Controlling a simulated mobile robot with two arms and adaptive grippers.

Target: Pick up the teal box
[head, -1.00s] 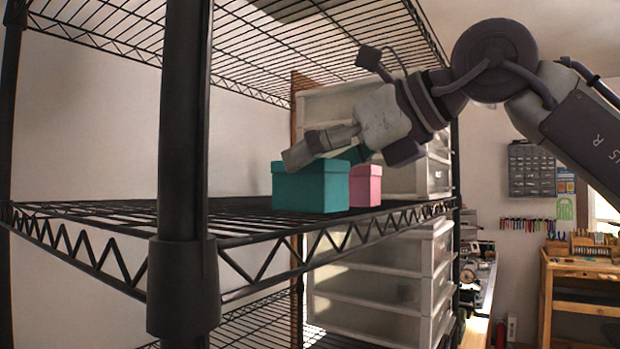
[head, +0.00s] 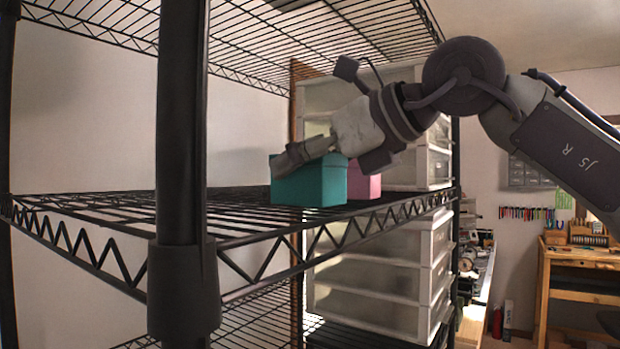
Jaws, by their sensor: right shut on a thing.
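The teal box (head: 318,186) sits on the middle wire shelf (head: 110,212), close to its front edge. A pink box (head: 363,184) stands just behind and to the right of it, partly hidden by the teal box and my arm. My right gripper (head: 292,158) reaches in from the right, tilted down over the top of the teal box. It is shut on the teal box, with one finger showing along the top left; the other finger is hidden. I cannot see a gap between the box and the shelf. My left gripper is out of view.
A thick black shelf post (head: 182,130) stands in front, left of the box. An upper wire shelf (head: 270,38) hangs above. White drawer units (head: 385,262) stand behind and below. The left part of the middle shelf is clear.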

